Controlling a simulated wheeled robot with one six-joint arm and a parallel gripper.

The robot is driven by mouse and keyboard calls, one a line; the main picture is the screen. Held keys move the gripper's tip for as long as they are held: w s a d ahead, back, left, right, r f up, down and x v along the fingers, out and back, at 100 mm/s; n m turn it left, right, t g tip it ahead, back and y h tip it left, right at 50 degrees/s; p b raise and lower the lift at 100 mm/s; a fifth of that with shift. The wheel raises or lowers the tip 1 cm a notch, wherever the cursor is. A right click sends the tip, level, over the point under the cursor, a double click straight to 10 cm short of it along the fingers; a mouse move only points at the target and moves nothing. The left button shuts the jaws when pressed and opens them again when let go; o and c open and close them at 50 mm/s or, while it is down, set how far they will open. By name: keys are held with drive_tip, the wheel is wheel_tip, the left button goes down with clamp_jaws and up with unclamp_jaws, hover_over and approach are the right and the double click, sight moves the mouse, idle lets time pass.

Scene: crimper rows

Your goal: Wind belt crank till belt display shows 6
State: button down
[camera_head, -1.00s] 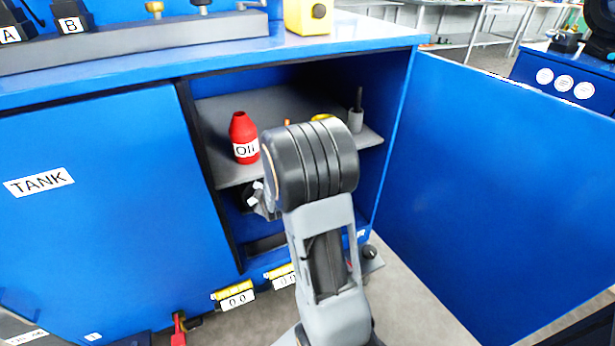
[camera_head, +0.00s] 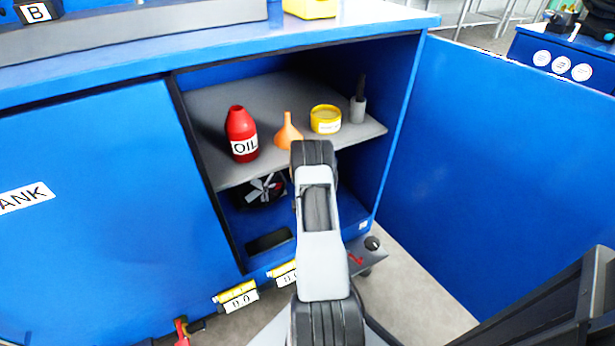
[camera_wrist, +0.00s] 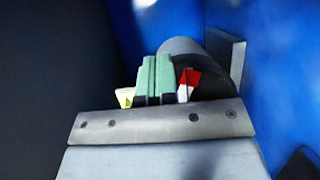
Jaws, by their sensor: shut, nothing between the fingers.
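My gripper (camera_wrist: 154,65) is shut and empty in the wrist view, its green finger pads together. A grey cylinder (camera_wrist: 205,60) shows behind the fingers, with a red and white piece (camera_wrist: 188,84) just right of them; I cannot tell whether they touch. In the head view my arm hides the gripper. A bladed black part with some red (camera_head: 262,188) sits below the cabinet shelf. Two yellow-topped displays, left (camera_head: 237,296) and right (camera_head: 284,274), hang at the cabinet's lower edge; the left seems to read 0.0. No name shows which is the belt display. I cannot identify the belt crank.
The shelf (camera_head: 225,105) holds a red oil bottle (camera_head: 241,133), an orange funnel (camera_head: 288,132), a yellow tin (camera_head: 326,119) and a grey holder (camera_head: 358,108). The open blue door (camera_head: 500,180) stands at right. A black knob (camera_head: 372,243) and red handle (camera_head: 182,331) are low down.

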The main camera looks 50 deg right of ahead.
drive_tip(key=w+d+b, duration=0.2)
drive_tip(key=w+d, duration=0.3)
drive_tip(key=d, duration=0.3)
idle(0.4)
